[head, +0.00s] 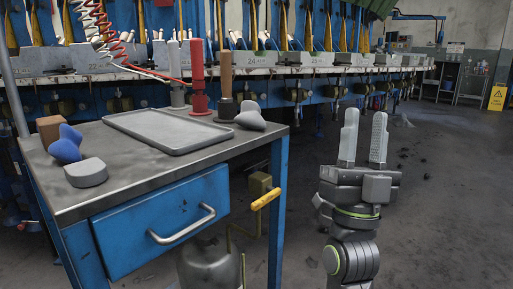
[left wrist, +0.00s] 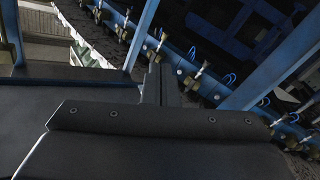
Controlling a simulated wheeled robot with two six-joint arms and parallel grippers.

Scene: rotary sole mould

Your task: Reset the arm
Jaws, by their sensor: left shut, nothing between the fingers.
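My right gripper (head: 364,118) stands upright in the head view, right of the blue workbench. Its two pale fingers point up with a clear gap between them, and it is open and empty. It is apart from the bench and touches nothing. My left gripper is not in the head view. In the left wrist view the dark left gripper (left wrist: 160,82) shows with its fingers together, shut and empty. Past it are blue beams and part of the machine, seen tilted.
A mould machine (head: 250,58) runs along the back. Open floor (head: 450,200) lies right.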

